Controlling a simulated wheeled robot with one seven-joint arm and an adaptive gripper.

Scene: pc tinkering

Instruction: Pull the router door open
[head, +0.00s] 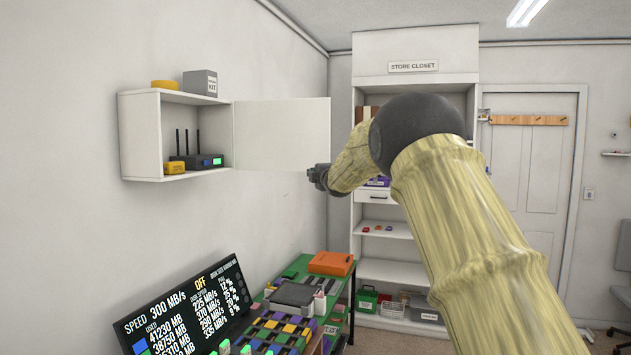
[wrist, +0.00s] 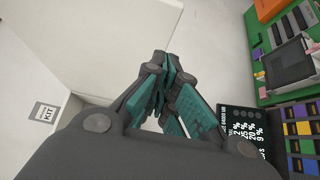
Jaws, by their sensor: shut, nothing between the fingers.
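The router door (head: 283,134) is a plain white panel swung wide open on the right side of the white wall cabinet (head: 140,138). The dark router (head: 197,160) with upright antennas and green lights stands inside the cabinet. My gripper (head: 315,176) is at the door's lower right corner in the head view; I cannot tell whether it touches the door. In the wrist view my gripper (wrist: 170,78) is shut and empty, its teal-padded fingers together. A pale panel, likely the door (wrist: 125,45), lies behind the fingers there.
A yellow box (head: 174,168) sits beside the router. Below are a black display (head: 190,310) and a workbench with an orange case (head: 331,263). A store closet stands behind my arm.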

